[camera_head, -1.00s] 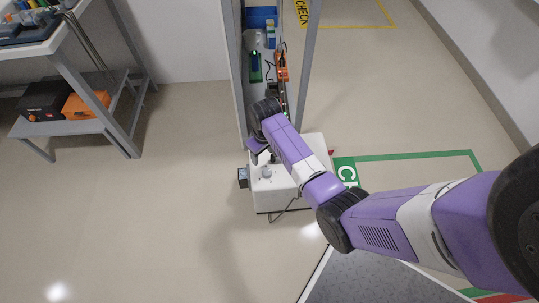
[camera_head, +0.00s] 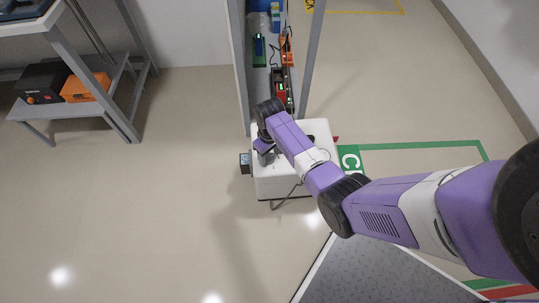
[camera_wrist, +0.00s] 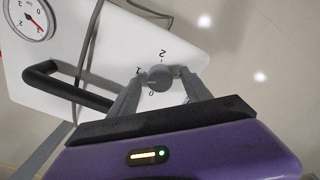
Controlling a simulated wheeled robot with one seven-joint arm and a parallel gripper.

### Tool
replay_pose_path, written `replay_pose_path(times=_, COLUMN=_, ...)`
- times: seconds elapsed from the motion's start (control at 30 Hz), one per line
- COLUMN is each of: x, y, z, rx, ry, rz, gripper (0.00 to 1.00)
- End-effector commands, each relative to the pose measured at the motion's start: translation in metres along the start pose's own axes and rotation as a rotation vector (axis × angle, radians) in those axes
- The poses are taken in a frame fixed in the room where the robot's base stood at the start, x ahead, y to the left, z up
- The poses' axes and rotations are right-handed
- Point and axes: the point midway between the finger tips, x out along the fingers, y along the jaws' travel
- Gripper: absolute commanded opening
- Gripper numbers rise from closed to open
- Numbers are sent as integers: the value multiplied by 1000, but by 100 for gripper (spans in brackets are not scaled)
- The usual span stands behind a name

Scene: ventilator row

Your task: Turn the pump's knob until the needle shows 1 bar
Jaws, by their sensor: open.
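The pump (camera_head: 310,180) is a white box on the floor below the shelf rack; its top also shows in the wrist view (camera_wrist: 120,50). Its grey round knob (camera_wrist: 160,78) has marks 0, 1 and 2 around it; a pale line on it seems to point near 0. The round gauge (camera_wrist: 30,18), white with a dark rim, is partly cut off at the upper left; its needle is too small to read surely. My gripper (camera_wrist: 160,75) is open, with one finger on each side of the knob. In the head view my gripper (camera_head: 265,152) hides the knob.
A black handle (camera_wrist: 65,88) and a grey cable (camera_wrist: 88,60) lie beside the knob. A rack post (camera_head: 240,70) stands behind the pump. A bench shelf (camera_head: 75,112) with boxes is at the left.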

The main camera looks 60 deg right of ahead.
Motion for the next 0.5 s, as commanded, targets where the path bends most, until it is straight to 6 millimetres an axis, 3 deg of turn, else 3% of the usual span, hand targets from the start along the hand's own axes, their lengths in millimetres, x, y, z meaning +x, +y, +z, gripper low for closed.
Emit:
replay_pose_path(times=0.13, x=0, y=0, z=0, rx=0, ry=0, rz=0, gripper=53)
replay_pose_path(times=0.4, x=0, y=0, z=0, rx=0, ry=1, rz=0, gripper=0)
replay_pose_path(times=0.5, x=-1, y=0, z=0, rx=6, ry=0, rz=0, gripper=0)
